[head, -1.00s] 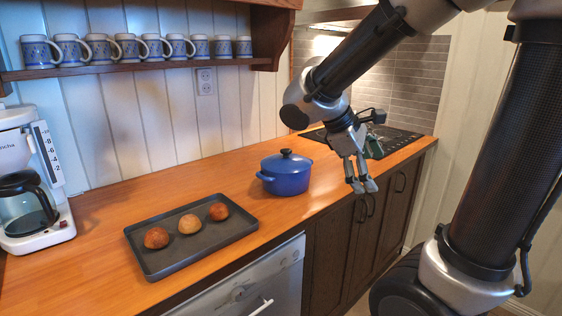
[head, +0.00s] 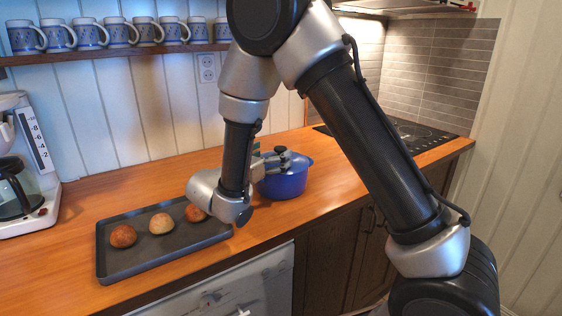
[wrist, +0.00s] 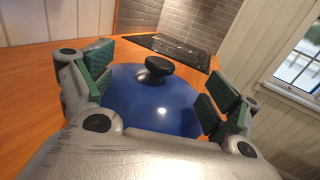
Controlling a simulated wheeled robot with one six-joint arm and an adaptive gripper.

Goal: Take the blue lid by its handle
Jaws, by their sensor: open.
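The blue pot (head: 283,183) stands on the wooden counter with its blue lid (wrist: 140,96) on top. The lid's black round handle (wrist: 159,66) shows in the wrist view, a little beyond and between the green finger pads; it also shows in the head view (head: 280,150). My gripper (wrist: 155,92) is open and reaches in from the left at about the lid's height. Its fingers lie on either side of the handle's line, with nothing between them clearly touched. My arm hides part of the pot's left side in the head view.
A dark tray (head: 150,262) with three buns lies at the left, under my wrist. A black cooktop (head: 405,135) lies behind right. A coffee maker (head: 20,185) stands far left. Mugs (head: 90,33) line a shelf above.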

